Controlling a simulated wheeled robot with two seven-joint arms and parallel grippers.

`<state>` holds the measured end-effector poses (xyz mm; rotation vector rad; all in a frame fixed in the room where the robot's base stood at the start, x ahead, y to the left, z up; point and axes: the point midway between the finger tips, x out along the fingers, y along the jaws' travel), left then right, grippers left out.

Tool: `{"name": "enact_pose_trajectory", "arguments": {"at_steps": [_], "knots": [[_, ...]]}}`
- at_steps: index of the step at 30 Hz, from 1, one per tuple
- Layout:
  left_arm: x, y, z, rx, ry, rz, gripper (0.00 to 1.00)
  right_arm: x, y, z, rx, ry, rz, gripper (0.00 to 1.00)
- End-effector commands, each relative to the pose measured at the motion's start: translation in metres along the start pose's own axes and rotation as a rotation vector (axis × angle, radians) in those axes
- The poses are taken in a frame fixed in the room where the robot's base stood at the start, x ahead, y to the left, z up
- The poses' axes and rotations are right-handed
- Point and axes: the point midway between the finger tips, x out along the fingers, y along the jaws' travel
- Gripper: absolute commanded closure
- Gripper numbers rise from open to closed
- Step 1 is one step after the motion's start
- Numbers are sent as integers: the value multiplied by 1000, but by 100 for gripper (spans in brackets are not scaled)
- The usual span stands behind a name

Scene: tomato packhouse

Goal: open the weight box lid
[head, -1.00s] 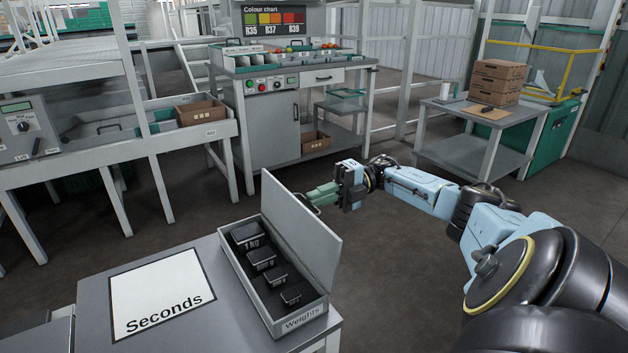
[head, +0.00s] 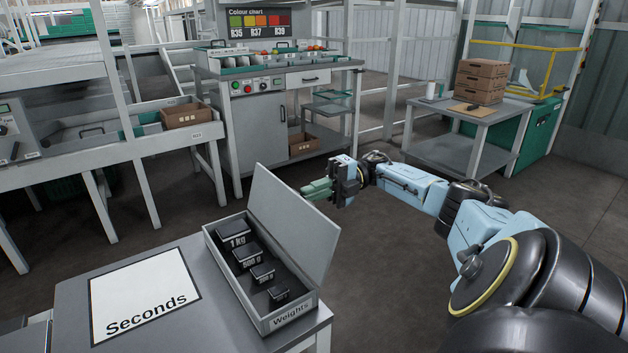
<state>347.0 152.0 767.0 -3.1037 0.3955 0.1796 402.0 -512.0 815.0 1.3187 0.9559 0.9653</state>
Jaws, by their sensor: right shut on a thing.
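The weight box (head: 212,251) stands on the grey table, marked "Weights" on its front end. Its lid (head: 290,225) is open and stands up steeply along the box's right side, leaning outward. Several black weights (head: 233,232) sit in a row inside, the largest marked 1 kg. My left gripper is not in view.
A white "Seconds" mat (head: 146,290) lies left of the box on the table (head: 215,325). A grey cabinet bench (head: 258,140) with a colour chart stands behind. A side table (head: 452,155) with stacked cartons (head: 482,82) is at the back right. Floor between is clear.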

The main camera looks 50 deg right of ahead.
Motion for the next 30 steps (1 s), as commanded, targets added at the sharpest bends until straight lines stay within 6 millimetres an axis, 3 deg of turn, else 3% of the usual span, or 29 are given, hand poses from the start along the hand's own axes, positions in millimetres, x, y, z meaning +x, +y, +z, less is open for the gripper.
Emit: {"name": "enact_pose_trajectory", "arguments": {"at_steps": [1,6,7,12,30], "knots": [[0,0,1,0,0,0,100,8,-20,-5,30,17,-23,100],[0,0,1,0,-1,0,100,7,-20,-5,29,16,-24,100],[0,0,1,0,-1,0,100,8,-20,-5,29,16,-24,90],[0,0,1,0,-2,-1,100,6,-19,-5,29,15,-24,69],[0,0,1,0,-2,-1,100,4,-13,-3,22,12,-20,69]]}}
